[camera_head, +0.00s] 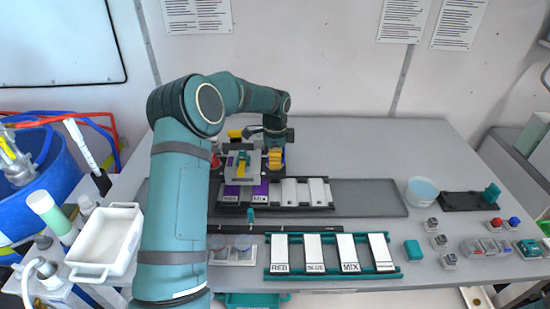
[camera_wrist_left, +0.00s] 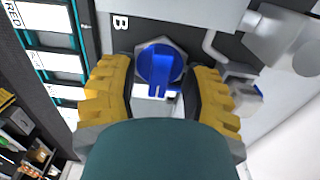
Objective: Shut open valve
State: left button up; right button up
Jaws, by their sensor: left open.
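A blue valve handle (camera_wrist_left: 162,66) sits on a grey hexagonal base in the left wrist view, beside a white letter B on a dark panel. My left gripper (camera_wrist_left: 160,84) is open, with its yellow fingers on either side of the blue handle. I cannot tell whether the fingers touch it. In the head view my left gripper (camera_head: 275,154) is at the right side of the proportioner unit (camera_head: 240,170) and largely hides the blue valve. A red knob (camera_head: 216,161) shows at the unit's left side. My right gripper is not in view.
A rack of white plates labelled RED, BLUE and MIX (camera_head: 313,272) stands in front. A white tray (camera_head: 107,243) is at the left. A tub of light blue liquid (camera_head: 421,191) and several small parts are at the right. The table's back right is clear.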

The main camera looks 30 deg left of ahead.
pick_arm(q)
grip_shut()
jog(key=shift+n, duration=0.3)
dwell(0.3)
jog(key=n, duration=0.4)
jog(key=shift+f+n, duration=0.1)
jog(key=shift+n, duration=0.2)
jog(key=n, duration=0.9)
jog(key=shift+s, duration=0.1)
jog(key=shift+n, duration=1.9)
